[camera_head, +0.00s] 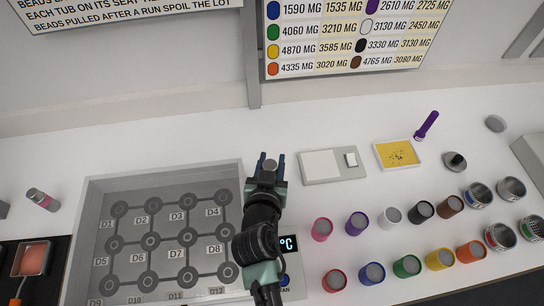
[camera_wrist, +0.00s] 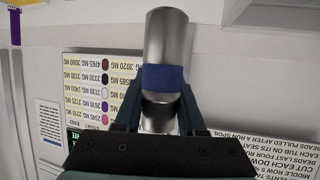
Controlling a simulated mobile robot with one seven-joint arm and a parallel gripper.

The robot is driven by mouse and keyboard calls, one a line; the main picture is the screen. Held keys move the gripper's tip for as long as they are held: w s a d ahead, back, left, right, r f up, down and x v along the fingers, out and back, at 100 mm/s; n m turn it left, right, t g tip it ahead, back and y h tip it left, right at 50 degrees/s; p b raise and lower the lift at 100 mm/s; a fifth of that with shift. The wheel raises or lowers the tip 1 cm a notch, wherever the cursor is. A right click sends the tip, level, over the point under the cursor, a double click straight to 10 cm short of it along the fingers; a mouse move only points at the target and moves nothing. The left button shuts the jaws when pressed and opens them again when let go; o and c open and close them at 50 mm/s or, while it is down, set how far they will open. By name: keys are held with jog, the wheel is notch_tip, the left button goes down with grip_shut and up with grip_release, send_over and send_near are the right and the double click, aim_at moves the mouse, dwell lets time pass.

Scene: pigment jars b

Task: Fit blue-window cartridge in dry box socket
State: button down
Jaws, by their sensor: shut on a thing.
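My gripper (camera_head: 270,162) is raised over the white table, just right of the grey tray. In the wrist view it is shut on a silver cylinder with a blue band (camera_wrist: 163,78), which looks like the blue-window cartridge. The cylinder stands between the two fingers and reaches past them. In the head view the cylinder is mostly hidden by my gripper.
The grey tray (camera_head: 165,177) has several round labelled seats. A pink-banded cylinder (camera_head: 43,200) lies left of it. Several coloured jars (camera_head: 357,223) and metal tins stand at the right. A scale (camera_head: 333,166) and a yellow tray (camera_head: 398,154) lie behind.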

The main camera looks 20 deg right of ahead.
notch_tip(320, 180, down, 6)
jog(key=b, duration=0.6)
jog(key=shift+r, duration=0.1)
jog(key=shift+b, duration=0.4)
dwell(1.6)
jog(key=shift+f+b, duration=0.85)
jog(key=shift+r, duration=0.2)
jog(key=shift+r+p, duration=0.4)
jog(key=shift+b, duration=0.3)
dwell(1.6)
